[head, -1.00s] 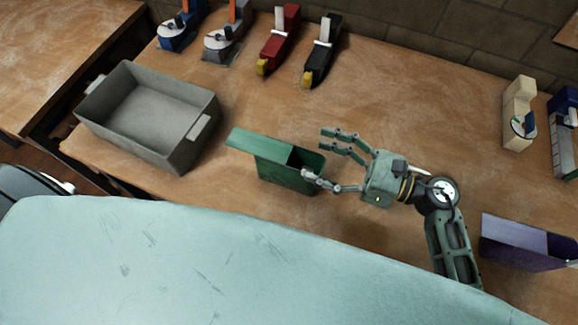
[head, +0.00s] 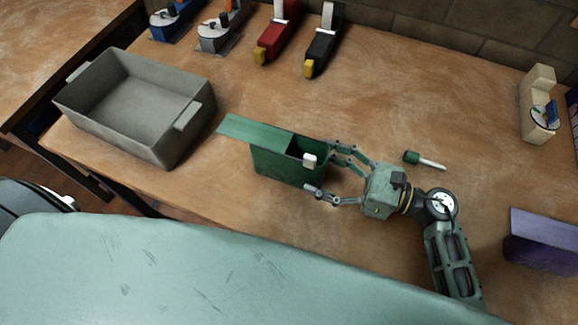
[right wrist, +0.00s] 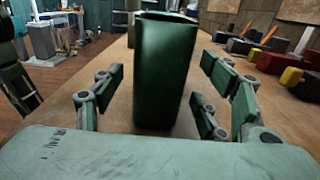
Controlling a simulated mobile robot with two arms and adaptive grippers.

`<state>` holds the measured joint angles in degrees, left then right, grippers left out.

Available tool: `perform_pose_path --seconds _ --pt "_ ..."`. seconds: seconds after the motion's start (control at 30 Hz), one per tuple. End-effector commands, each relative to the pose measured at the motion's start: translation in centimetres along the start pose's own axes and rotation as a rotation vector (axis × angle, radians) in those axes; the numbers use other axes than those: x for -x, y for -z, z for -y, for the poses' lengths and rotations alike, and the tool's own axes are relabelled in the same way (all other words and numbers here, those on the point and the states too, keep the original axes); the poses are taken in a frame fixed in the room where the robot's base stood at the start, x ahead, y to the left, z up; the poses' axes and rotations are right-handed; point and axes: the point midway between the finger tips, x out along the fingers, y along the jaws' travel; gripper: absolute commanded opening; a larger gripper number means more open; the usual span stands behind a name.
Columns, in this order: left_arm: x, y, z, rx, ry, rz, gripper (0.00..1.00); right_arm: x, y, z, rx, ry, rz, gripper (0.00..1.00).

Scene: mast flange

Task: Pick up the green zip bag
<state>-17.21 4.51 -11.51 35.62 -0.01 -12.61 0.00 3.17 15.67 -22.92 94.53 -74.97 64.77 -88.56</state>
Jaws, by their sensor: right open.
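The green zip bag (head: 285,165) stands upright on the table like an open-topped box, with a flap sticking out to the left. My right gripper (head: 318,174) is open at the bag's right end, with fingers on either side of that end. In the right wrist view the bag (right wrist: 162,75) stands between the finger pads of my right gripper (right wrist: 155,100), with gaps visible on both sides. My left gripper is not in view.
A grey bin (head: 180,140) stands to the left of the bag. A green-handled tool (head: 412,157) lies behind my right wrist. A purple container (head: 540,238) is at the right. Red (head: 277,38) and black (head: 320,45) tape dispensers stand at the back; the table between is clear.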

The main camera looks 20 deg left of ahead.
Motion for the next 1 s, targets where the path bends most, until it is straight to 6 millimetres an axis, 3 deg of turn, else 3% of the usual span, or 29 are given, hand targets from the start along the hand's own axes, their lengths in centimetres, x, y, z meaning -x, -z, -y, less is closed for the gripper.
perform_pose_path --seconds 0.43,0.6,0.87,1.0 --pt "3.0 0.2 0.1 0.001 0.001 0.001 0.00 -5.5 -1.6 0.0 -0.001 -0.002 0.005 0.67" --pt "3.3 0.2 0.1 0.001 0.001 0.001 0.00 -7.4 -1.2 0.0 -0.001 0.000 0.002 0.67" --pt "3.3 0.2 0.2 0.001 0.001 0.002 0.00 -7.6 -1.0 0.0 0.000 0.000 0.000 0.67" --pt "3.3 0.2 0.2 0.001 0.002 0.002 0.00 -7.6 -1.0 0.0 0.000 0.000 0.000 0.56"
